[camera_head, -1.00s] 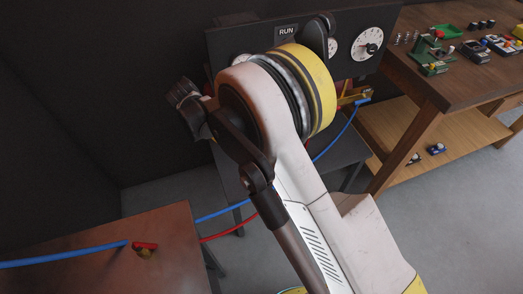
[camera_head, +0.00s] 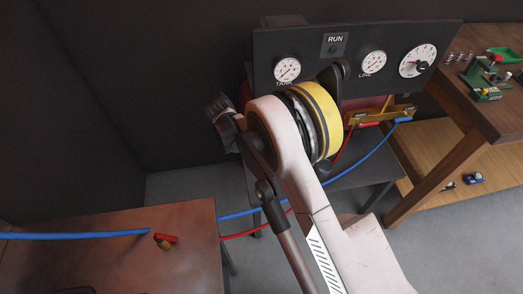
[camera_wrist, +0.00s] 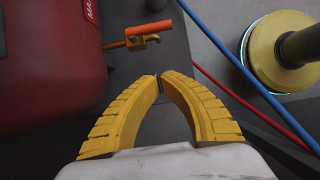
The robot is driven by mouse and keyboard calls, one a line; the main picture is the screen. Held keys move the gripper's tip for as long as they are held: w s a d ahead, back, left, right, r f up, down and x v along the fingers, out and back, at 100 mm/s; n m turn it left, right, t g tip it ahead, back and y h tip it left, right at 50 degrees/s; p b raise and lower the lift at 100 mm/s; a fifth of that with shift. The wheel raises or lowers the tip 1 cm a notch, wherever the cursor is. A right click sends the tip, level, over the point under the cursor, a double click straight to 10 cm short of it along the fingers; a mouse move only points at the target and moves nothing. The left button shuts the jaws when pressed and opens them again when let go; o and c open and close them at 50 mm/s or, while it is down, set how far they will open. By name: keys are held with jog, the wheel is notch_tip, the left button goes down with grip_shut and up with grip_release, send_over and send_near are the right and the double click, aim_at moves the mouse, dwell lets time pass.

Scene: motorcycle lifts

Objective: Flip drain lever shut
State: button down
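In the wrist view, a drain valve with an orange-red lever (camera_wrist: 148,28) and a brass-yellow body (camera_wrist: 144,41) sits beside the large red tank (camera_wrist: 45,70). The lever lies nearly crosswise in that view, tilted slightly. My gripper (camera_wrist: 160,78) has thick yellow fingers whose tips come almost together, with nothing between them. The tips are below and slightly right of the valve in the picture, apart from it. In the head view my arm hides the gripper and most of the tank, and I cannot make out the drain lever there.
A black panel (camera_head: 298,48) with gauges and a RUN sign stands behind my arm. Blue (camera_head: 350,162) and red (camera_head: 243,233) hoses cross below it. A brown table (camera_head: 110,245) with a red-handled valve (camera_head: 165,239) is at left; a wooden workbench (camera_head: 480,110) is at right.

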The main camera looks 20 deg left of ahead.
jog(key=w+d+f+b, duration=0.3)
jog(key=d+f, duration=0.2)
jog(key=d, duration=0.1)
jog(key=shift+w+f+b, duration=0.2)
jog(key=shift+w+b, duration=0.15)
